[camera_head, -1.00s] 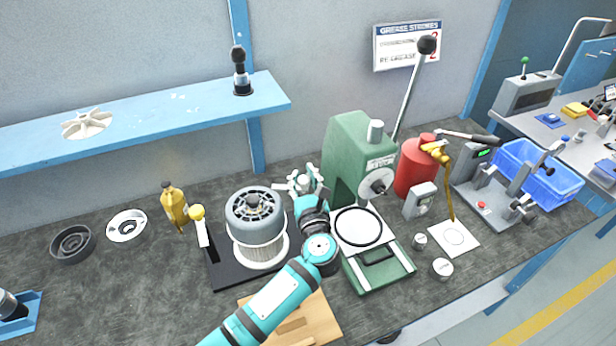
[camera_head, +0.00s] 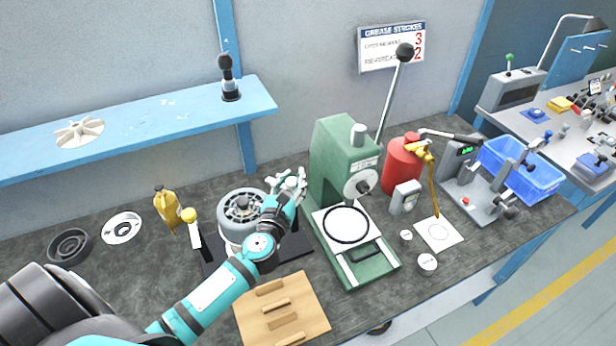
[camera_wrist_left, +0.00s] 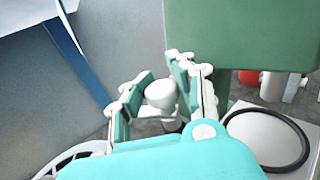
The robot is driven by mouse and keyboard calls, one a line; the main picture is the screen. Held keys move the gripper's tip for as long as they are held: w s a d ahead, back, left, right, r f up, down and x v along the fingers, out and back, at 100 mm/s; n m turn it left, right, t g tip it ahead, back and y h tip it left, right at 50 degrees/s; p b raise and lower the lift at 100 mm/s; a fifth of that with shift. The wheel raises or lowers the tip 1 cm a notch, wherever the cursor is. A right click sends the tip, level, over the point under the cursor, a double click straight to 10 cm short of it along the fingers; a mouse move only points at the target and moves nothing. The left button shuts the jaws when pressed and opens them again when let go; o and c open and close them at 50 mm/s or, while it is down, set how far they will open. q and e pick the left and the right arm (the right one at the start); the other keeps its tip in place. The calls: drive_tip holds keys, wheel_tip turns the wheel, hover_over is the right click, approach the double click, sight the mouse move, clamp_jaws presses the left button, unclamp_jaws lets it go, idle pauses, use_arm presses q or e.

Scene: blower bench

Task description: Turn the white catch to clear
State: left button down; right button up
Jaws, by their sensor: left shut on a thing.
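The white catch shows in the left wrist view as a rounded white knob (camera_wrist_left: 161,94) between the fingers. My left gripper (camera_wrist_left: 158,86) is shut on it. In the head view the left gripper (camera_head: 288,184) is behind and right of the grey blower (camera_head: 241,208), and the fingers hide most of the catch. The blower stands on a black base plate (camera_head: 215,262); my left wrist covers part of its right side. A white lever with a yellow knob (camera_head: 189,215) stands at the plate's left end. My right gripper is out of view.
A green press (camera_head: 335,160) with a long lever stands close right of the gripper. A wooden block board (camera_head: 310,318) lies in front. A blue shelf (camera_head: 175,115) hangs behind.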

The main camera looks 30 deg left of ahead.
use_arm(q)
drive_tip(key=shift+s+d+f, duration=0.15)
drive_tip(key=shift+d+f, duration=0.05)
drive_tip(key=shift+f, duration=0.3)
drive_tip(key=c, duration=1.5)
unclamp_jaws()
drive_tip(key=o, duration=0.5)
drive_tip(key=shift+s+r, duration=0.35)
drive_tip(key=shift+r, duration=0.05)
drive_tip(key=shift+o, duration=0.2)
drive_tip(key=shift+w+a, duration=0.1)
drive_tip(key=shift+w, duration=0.1)
drive_tip(key=v, duration=1.2)
drive_tip(key=shift+c, duration=0.3)
